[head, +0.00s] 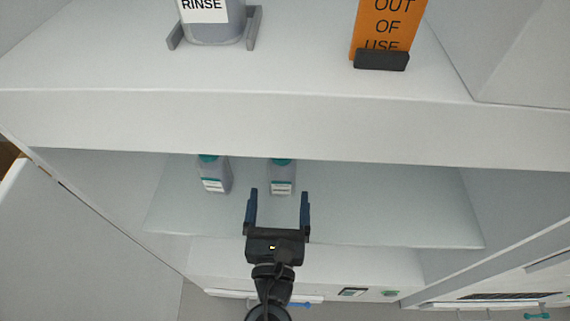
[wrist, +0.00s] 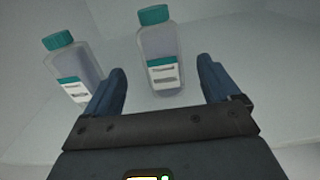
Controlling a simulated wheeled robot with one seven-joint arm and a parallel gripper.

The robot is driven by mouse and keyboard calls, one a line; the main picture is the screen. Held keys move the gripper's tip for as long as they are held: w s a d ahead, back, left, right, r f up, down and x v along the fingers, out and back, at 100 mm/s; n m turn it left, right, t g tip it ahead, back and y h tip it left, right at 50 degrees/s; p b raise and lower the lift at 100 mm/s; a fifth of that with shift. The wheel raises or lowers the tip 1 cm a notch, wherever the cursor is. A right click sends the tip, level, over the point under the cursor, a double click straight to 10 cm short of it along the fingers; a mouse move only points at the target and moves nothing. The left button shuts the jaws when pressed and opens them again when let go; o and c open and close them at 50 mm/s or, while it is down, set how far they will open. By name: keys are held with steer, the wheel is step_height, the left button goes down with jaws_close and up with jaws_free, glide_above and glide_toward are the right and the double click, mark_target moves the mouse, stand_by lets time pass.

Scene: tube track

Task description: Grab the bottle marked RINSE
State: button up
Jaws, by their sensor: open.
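A bottle labelled RINSE (head: 212,22) stands on the upper surface at the top left of the head view, between two grey brackets; its top is cut off. My gripper (head: 278,192) is open and empty, lower down in front of the shelf inside the cabinet. Two grey bottles with teal caps stand on that shelf, a left bottle (head: 214,176) and a right bottle (head: 281,178). In the wrist view the right bottle (wrist: 160,52) is ahead of and between the open fingers (wrist: 165,85), and the left bottle (wrist: 76,68) is beyond the left finger. Their label text is too small to read.
An orange OUT OF USE sign (head: 385,30) stands in a black holder on the upper surface. The thick front edge (head: 300,125) of that surface lies above my gripper. The shelf (head: 390,200) is clear to the right of the bottles.

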mark_target(281, 180)
steer(key=w, duration=0.2)
steer(key=shift+w+a+r, duration=0.15)
steer(key=shift+w+r, duration=0.05)
steer(key=shift+w, duration=0.15)
steer(key=shift+w+d, duration=0.2)
steer(key=shift+w, duration=1.15)
steer(key=shift+w+d, duration=0.15)
steer(key=shift+w, duration=1.15)
steer(key=shift+c, duration=0.4)
steer(key=c, duration=1.1)
steer(key=shift+c, duration=0.2)
steer(key=shift+r, duration=0.15)
